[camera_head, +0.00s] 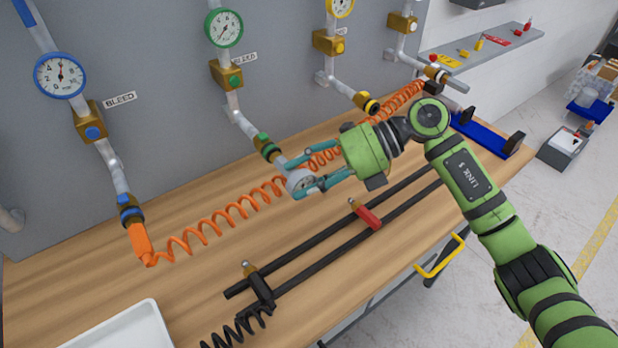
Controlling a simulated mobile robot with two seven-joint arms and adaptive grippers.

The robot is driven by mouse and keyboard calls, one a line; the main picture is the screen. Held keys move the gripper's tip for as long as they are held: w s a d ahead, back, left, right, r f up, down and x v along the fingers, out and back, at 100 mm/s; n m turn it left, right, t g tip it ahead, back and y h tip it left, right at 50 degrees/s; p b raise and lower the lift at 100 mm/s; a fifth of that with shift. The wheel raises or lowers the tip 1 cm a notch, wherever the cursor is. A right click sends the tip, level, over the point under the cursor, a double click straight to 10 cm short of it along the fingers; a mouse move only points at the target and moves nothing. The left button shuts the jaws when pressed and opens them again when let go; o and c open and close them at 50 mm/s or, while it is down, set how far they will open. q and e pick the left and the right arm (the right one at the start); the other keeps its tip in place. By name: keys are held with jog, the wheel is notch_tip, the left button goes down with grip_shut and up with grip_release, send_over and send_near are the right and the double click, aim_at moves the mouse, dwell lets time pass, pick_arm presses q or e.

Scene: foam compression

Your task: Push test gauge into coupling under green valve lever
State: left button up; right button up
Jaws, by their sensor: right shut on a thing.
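My right gripper (298,176) is shut on the test gauge (299,183), a small round pale-faced gauge between its teal fingers. The gauge is just below and right of the green-banded coupling (266,146), at the lower end of the pipe under the brass valve with the green part (233,79). The gauge's upper end is close to the coupling's mouth. I cannot tell whether they touch or the stem is inside. The fingers partly hide the gauge. My left gripper is not in view.
A coiled orange hose (234,210) runs behind the gripper from an orange connector (140,240) at the blue-banded coupling (130,211). Black rails (318,240) with a red clamp (368,216) lie on the wooden bench (200,275). A white tray (150,312) is at front left.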

jog(key=shift+w+a+r, duration=0.15)
jog(key=o, duration=1.4)
jog(key=shift+a, duration=0.1)
